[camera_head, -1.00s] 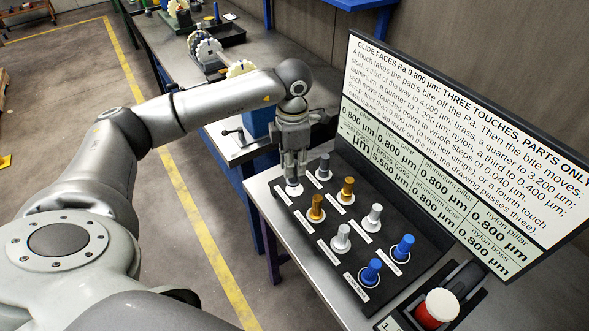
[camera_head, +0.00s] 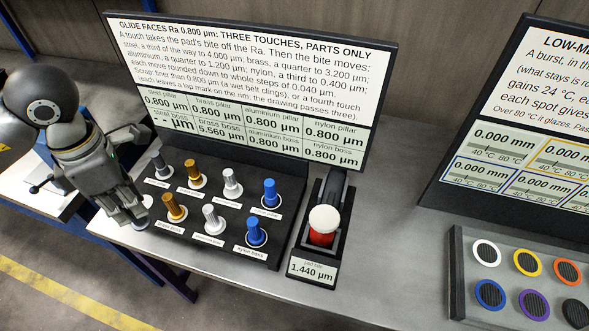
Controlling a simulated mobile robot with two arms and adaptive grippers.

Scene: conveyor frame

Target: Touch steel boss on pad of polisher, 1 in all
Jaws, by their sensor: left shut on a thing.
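My left gripper (camera_head: 134,216) is at the left end of the black parts board (camera_head: 278,240), by the front-row place left of the brass boss (camera_head: 175,208). It is shut on a part, taken to be the steel boss from its place; the fingers hide most of it. I cannot tell if it is clear of the board. The polisher (camera_head: 321,239), red with a round white pad (camera_head: 324,219), stands right of the board, apart from my gripper. Its plate (camera_head: 312,269) reads 1.440 µm. My right gripper is not in view.
The steel pillar (camera_head: 161,164), other pillars and bosses stand upright on the board. The sign (camera_head: 250,85) behind shows a dash for steel boss and 5.560 µm for brass boss. A tray of coloured rings (camera_head: 520,284) lies at right. Bare bench (camera_head: 395,255) lies between.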

